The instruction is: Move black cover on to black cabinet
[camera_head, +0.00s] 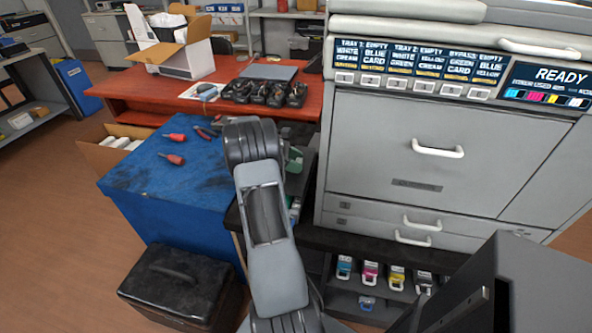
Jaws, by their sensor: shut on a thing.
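My grey arm (275,265) rises through the middle of the view and bends at the top. My gripper is not in view, so what it holds cannot be seen. A black box-like piece with a handle on top (172,272) stands on the floor at the lower left, in front of the blue cabinet. I cannot tell whether its top is the black cover. A low black cabinet or stand (335,237) is under the printer, with an open shelf. A large dark box shape (535,280) fills the lower right; I cannot tell what it is.
The printer (435,175) stands at the right. Several colored toner cartridges (370,273) are on the shelf below it. The blue cabinet (185,215) carries red-handled tools. A red desk (300,105) with black items and an open carton (185,50) is behind. Floor is clear at left.

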